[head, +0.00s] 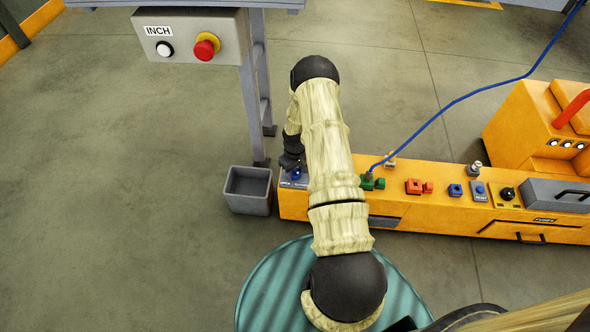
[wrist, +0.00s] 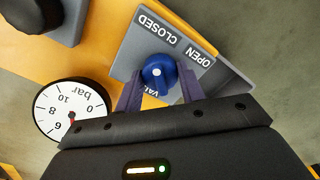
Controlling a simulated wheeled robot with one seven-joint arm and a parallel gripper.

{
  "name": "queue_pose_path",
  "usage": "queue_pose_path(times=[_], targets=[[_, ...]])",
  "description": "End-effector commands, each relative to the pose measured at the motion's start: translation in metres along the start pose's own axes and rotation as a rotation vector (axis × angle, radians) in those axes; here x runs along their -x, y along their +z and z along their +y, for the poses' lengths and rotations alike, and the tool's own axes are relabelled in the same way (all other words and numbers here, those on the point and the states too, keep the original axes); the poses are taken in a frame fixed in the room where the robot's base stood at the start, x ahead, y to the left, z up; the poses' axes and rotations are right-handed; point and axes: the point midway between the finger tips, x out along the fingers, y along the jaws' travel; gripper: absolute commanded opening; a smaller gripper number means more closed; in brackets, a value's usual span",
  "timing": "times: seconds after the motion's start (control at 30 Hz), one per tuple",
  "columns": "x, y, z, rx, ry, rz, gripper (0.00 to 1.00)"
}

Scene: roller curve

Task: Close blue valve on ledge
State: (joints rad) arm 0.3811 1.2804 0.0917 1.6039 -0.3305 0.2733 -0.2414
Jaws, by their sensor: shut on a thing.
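The blue valve (wrist: 158,71) is a round knob with a white dot on a grey plate (wrist: 128,56) marked CLOSED and OPEN. It sits at the left end of the orange ledge (head: 440,213) in the head view, where the blue of the valve (head: 297,174) shows just below my gripper (head: 292,166). In the wrist view the two purple fingers of my gripper (wrist: 158,88) are on either side of the knob and shut on it. I cannot tell which label the knob points to.
A round bar gauge (wrist: 66,108) sits beside the plate. A grey open bin (head: 248,190) stands left of the ledge. Green (head: 373,182) and red (head: 419,187) fittings sit right of my arm. A blue hose (head: 450,105) rises from the green one. An INCH button box (head: 190,36) is behind.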

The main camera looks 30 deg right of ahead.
Motion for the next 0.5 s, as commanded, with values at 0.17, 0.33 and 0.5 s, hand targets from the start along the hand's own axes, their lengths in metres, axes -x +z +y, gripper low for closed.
queue_pose_path(times=[0.17, 0.33, 0.5], targets=[[0.0005, -0.0016, 0.0006, 0.003, 0.002, 0.004, 0.16], [0.0005, -0.0013, 0.0004, 0.003, 0.002, 0.003, 0.61], [0.0003, -0.0008, 0.0002, 0.002, 0.001, 0.002, 0.61]])
